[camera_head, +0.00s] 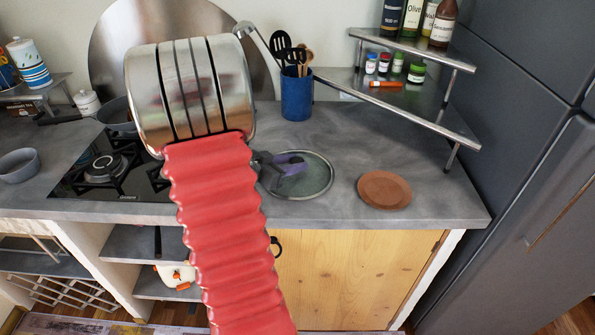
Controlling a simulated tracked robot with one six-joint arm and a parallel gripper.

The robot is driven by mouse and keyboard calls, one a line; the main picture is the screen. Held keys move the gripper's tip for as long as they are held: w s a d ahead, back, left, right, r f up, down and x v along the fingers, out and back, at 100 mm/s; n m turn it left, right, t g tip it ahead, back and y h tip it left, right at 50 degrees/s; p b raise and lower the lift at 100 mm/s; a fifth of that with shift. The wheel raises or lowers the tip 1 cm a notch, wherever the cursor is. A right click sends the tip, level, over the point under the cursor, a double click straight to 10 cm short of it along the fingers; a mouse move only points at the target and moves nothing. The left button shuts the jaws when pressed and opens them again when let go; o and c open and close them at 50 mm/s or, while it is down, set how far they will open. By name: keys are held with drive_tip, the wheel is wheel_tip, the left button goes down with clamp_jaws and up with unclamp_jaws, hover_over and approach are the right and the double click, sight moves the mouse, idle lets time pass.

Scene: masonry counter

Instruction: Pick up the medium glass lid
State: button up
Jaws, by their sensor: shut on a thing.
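The glass lid (317,182) lies on the grey counter, right of the stove. It is a round, greenish see-through disc with a metal rim. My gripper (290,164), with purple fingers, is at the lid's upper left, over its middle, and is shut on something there. The lid's knob is hidden by the fingers, so the grip itself is hard to see. The lid appears to rest flat on the counter. My red ribbed arm and its metal joint hide the lid's left surroundings.
A brown round disc (384,190) lies right of the lid. A blue utensil holder (296,93) stands behind it. A black gas stove (105,165) with a dark pan (117,113) is at left. A metal corner shelf (410,100) with bottles and jars overhangs the back right.

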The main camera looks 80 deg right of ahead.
clamp_jaws()
drive_tip(key=shift+r, duration=0.2)
wheel_tip(320, 180, up, 10)
drive_tip(key=shift+f, duration=0.15)
idle(0.6)
idle(0.4)
